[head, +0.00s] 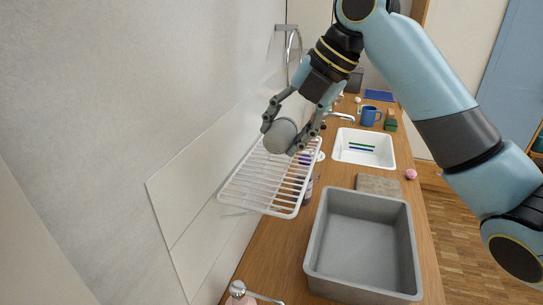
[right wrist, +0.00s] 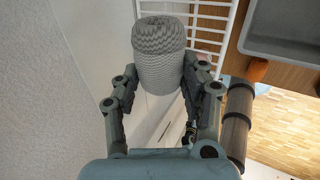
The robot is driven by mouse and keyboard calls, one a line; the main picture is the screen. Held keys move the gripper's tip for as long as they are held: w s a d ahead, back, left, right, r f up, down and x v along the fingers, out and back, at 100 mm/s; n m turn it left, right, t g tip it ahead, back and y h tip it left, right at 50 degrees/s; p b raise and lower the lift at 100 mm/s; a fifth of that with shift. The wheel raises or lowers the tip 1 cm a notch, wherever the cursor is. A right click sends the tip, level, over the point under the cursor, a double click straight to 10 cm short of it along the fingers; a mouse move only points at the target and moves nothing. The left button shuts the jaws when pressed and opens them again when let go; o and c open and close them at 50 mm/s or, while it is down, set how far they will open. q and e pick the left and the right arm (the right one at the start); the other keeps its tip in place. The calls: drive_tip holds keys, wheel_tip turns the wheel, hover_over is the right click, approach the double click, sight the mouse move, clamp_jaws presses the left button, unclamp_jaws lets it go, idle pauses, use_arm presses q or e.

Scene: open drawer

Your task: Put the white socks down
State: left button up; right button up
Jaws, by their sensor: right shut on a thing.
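The white socks (head: 281,136) are a rolled, ribbed knit bundle that looks light grey here. My right gripper (head: 284,131) is shut on them, with one finger on each side. In the right wrist view the socks (right wrist: 159,55) sit between the fingertips of my right gripper (right wrist: 158,75). In the head view the bundle appears over the far end of a white wire rack (head: 262,186). I cannot tell whether it touches the rack. My left gripper is not in view.
The rack's bars are bare, beside the wall. On the wooden counter are a grey basin (head: 362,240), a white sink (head: 364,158) with blue and green items, a blue mug (head: 370,116) and a pink ball (head: 411,174).

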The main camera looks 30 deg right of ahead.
drive_tip(key=a+f, duration=0.2)
drive_tip(key=a, duration=0.1)
drive_tip(key=shift+s+p, duration=0.3)
drive_tip(key=shift+s, duration=0.1)
wheel_tip(320, 180, down, 3)
drive_tip(key=shift+f+p, duration=0.15)
drive_tip(key=shift+p, duration=0.45)
drive_tip(key=shift+f, duration=0.3)
drive_tip(key=shift+f, duration=0.2)
drive_tip(key=o, duration=1.2)
drive_tip(key=shift+r, duration=0.1)
